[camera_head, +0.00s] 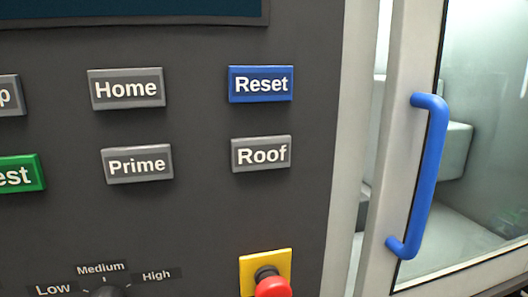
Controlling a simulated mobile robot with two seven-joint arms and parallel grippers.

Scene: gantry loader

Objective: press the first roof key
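The grey Roof key (261,154) is on the dark control panel (215,215) in the head view. It sits right of the middle, directly below the blue Reset key (261,84) and right of the grey Prime key (137,164). Its label faces me and nothing covers it. It is the only key labelled Roof in view. Neither of my grippers shows in this view.
A grey Home key (126,88) and a partly cut-off green key (20,174) are at left. A red stop button (272,287) on a yellow plate and a Low-Medium-High knob (104,291) are below. A door with a blue handle (425,175) is at right.

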